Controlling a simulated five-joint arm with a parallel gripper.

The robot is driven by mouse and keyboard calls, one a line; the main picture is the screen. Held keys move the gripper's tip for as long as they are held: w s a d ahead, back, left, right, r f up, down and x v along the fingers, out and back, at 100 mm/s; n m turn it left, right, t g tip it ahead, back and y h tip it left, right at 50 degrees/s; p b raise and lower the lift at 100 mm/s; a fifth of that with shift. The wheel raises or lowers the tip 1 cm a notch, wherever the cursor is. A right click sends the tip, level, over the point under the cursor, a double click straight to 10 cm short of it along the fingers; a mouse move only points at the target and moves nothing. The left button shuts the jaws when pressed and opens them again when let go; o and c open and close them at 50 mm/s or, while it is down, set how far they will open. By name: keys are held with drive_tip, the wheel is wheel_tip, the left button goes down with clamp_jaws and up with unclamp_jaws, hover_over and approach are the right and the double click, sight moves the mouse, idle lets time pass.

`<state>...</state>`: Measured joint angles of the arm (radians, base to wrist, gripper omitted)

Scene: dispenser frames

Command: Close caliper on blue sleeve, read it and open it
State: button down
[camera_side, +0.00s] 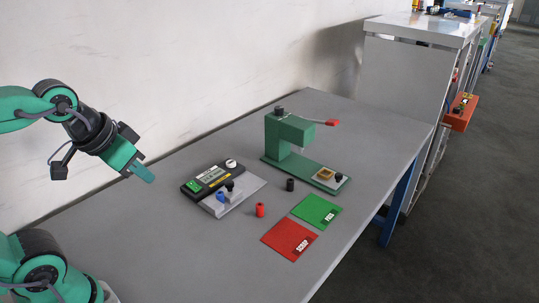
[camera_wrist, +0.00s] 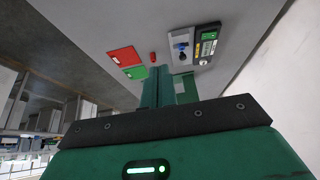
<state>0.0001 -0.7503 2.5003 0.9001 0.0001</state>
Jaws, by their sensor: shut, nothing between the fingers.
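The caliper (camera_side: 206,178) is a black box with a grey display and a green patch, with a light grey plate in front. It also shows in the wrist view (camera_wrist: 207,40). The blue sleeve (camera_side: 220,196) stands on the plate beside a dark knob; I cannot tell whether the jaws touch it. The blue sleeve also shows in the wrist view (camera_wrist: 181,46). My gripper (camera_side: 148,177) is shut and empty, in the air to the left of the caliper and apart from it. In the wrist view its green fingers (camera_wrist: 167,90) are together.
A red sleeve (camera_side: 260,210) and a black sleeve (camera_side: 290,185) stand on the grey table. A green press (camera_side: 290,133) with a red-tipped lever stands behind. Red (camera_side: 288,240) and green (camera_side: 317,210) mats lie at the front right. The table's left part is clear.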

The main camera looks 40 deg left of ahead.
idle(0.4)
drive_tip(key=c, duration=1.3)
unclamp_jaws()
drive_tip(key=shift+w+r, duration=0.1)
drive_tip(key=shift+w, duration=0.05)
drive_tip(key=shift+c, duration=0.2)
drive_tip(key=shift+o, duration=0.8)
drive_tip(key=shift+w, duration=0.2)
drive_tip(key=w+a+f+m+g, duration=0.1)
drive_tip(key=w+f, duration=0.3)
drive_tip(key=w, duration=0.4)
drive_tip(key=w+a+f+m+g, duration=0.1)
drive_tip(key=w+a+f+g, duration=0.1)
drive_tip(key=w, duration=0.7)
drive_tip(key=w+a+f+m+g, duration=0.1)
drive_tip(key=w+a+f+g, duration=0.1)
drive_tip(key=w+f, duration=0.4)
drive_tip(key=shift+w+a+f+g, duration=0.15)
drive_tip(key=shift+w+a+f, duration=0.1)
drive_tip(key=shift+w, duration=0.35)
drive_tip(key=shift+w+a+f+g, duration=0.1)
drive_tip(key=shift+w+a+g, duration=0.1)
drive_tip(key=shift+w, duration=0.35)
drive_tip(key=shift+w+f, duration=0.15)
drive_tip(key=shift+f, duration=0.05)
